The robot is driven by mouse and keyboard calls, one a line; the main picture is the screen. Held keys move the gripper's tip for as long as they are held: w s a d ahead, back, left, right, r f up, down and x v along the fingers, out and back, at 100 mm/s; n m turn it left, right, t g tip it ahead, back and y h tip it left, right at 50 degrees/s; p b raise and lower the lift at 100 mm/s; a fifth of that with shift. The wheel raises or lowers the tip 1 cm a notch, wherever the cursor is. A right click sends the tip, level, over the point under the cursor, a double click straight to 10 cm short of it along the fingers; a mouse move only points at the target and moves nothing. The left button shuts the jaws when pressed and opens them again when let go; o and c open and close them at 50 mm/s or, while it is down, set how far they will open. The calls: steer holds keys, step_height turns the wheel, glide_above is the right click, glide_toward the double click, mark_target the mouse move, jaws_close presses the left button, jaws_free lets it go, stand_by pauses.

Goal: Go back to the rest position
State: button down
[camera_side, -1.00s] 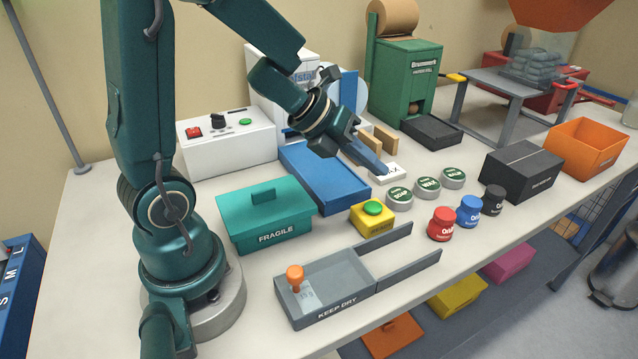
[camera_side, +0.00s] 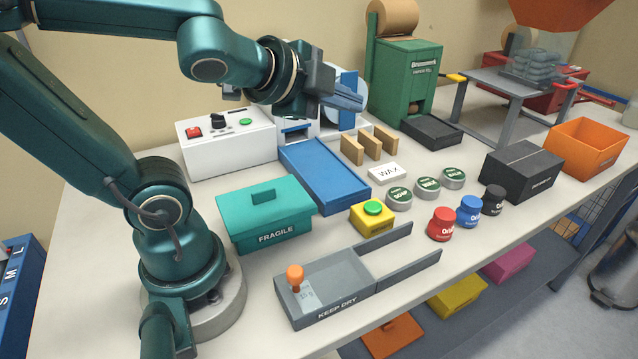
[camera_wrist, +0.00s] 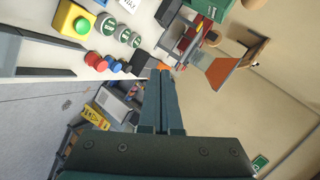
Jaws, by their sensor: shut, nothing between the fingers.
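My gripper (camera_side: 348,96) is raised high above the table in the side view, in front of the white machine at the back. Its fingers are together and hold nothing. In the wrist view the two fingers of my gripper (camera_wrist: 161,78) lie side by side, pointing away over the table's edge. The white WAX block (camera_side: 384,173) lies on the table well below my gripper, apart from it. The rest position itself is not marked in the views.
A teal FRAGILE box (camera_side: 290,222), a blue tray (camera_side: 345,190) and a white control box (camera_side: 240,150) stand below the arm. A green paper-fill machine (camera_side: 408,80) stands right of my gripper. Several tins and jars stand at the middle right.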

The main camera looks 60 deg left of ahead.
steer(key=s+d+f+n+g+h, duration=0.3)
steer(key=s+d+f+n+g, duration=0.3)
steer(key=s+n, duration=0.4)
steer(key=shift+d+f, duration=0.15)
steer(key=shift+f, duration=0.2)
